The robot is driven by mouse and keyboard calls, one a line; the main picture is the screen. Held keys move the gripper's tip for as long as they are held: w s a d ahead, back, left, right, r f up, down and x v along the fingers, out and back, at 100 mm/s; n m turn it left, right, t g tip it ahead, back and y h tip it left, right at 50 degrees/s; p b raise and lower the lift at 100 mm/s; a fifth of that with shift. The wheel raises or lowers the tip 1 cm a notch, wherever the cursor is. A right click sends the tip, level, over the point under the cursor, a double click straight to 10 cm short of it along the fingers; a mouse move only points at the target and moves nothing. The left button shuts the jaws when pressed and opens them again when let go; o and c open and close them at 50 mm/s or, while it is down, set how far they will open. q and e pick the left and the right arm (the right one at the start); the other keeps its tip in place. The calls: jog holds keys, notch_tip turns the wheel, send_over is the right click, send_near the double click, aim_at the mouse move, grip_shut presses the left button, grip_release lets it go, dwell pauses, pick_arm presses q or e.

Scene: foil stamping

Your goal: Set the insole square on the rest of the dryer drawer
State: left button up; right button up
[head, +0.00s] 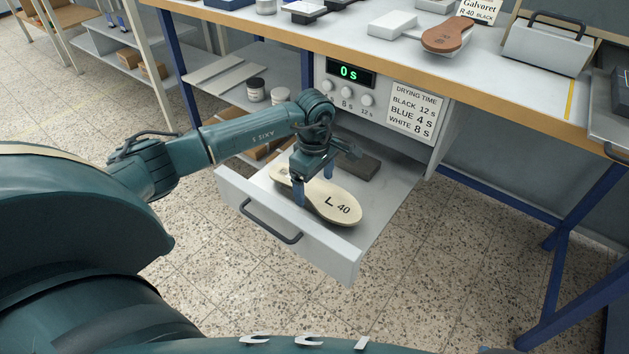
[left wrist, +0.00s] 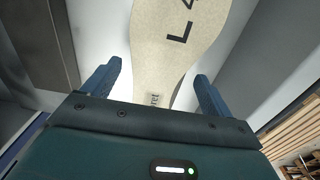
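The pale cream insole (head: 334,201), marked "L 40", is in the pulled-out dryer drawer (head: 398,206), its length running roughly along the drawer front. In the left wrist view the insole (left wrist: 180,42) passes between my spread fingers, with a gap on each side. My left gripper (head: 318,182) is open above the insole's narrower part and partly hides it. A flat dark grey block (head: 361,166) lies behind the insole, and I cannot tell whether it is the rest. What supports the insole is hidden beneath it. My right gripper is out of view.
The drawer front with its dark handle (head: 270,222) faces me. The dryer panel (head: 349,73) above reads "0 s", beside a drying-time card (head: 412,111). The tiled floor before the drawer is clear.

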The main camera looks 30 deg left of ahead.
pick_arm(q)
jog(key=shift+o, duration=0.4)
notch_tip(320, 180, up, 13)
jog(key=p, duration=0.2)
jog(key=shift+s, duration=0.1)
dwell(0.5)
